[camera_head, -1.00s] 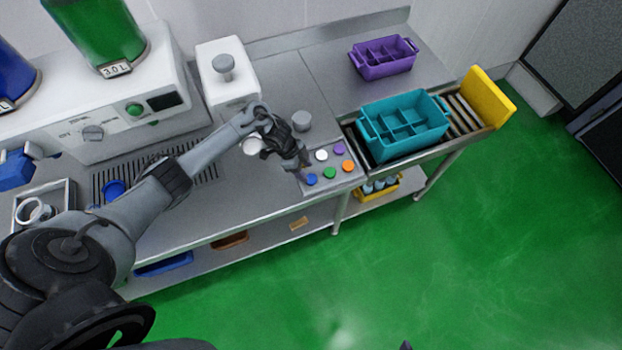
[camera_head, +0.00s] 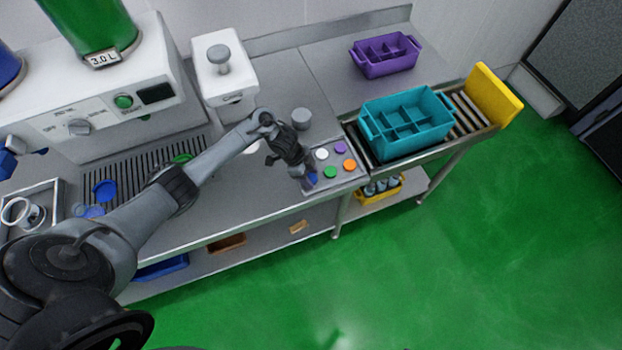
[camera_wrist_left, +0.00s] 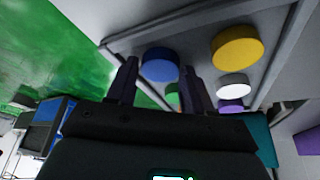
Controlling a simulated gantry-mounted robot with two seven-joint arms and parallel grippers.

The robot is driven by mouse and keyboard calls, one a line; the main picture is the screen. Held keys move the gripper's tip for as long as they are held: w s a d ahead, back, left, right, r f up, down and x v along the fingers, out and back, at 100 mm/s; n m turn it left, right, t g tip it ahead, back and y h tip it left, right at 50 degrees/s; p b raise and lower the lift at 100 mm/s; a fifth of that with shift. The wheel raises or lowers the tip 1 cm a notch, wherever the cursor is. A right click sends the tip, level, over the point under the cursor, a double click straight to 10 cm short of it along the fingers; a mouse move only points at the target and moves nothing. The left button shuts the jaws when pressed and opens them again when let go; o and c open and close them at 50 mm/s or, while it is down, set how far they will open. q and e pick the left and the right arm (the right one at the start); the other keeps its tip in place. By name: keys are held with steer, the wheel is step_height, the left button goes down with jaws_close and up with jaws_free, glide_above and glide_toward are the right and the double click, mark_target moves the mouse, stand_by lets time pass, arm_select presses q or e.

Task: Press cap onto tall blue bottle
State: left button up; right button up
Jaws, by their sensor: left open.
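The blue cap (camera_head: 313,178) sits at the near left of the cap tray (camera_head: 347,181), partly covered by my left gripper (camera_head: 307,181). In the left wrist view the blue cap (camera_wrist_left: 160,65) shows beyond and between the spread fingers of my left gripper (camera_wrist_left: 158,85). That gripper is open, tipped down at the cap; contact cannot be told. A blue round thing (camera_head: 105,190) stands on the counter at left, with a paler blue thing (camera_head: 90,212) beside it, partly behind my arm. I cannot tell whether either is the tall blue bottle. My right gripper is out of view.
White (camera_head: 322,154), purple (camera_head: 340,149), green (camera_head: 330,172) and orange (camera_head: 349,165) caps share the tray; a yellow cap (camera_wrist_left: 237,46) shows in the wrist view. A grey cylinder (camera_head: 301,118) stands behind. A teal crate (camera_head: 405,147) sits on rollers at right.

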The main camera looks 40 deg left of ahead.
arm_select(q)
steer(key=c, duration=0.7)
steer(key=shift+o, duration=0.2)
steer(key=shift+r, duration=0.15)
step_height(320, 180, up, 18)
steer(key=p, duration=0.4)
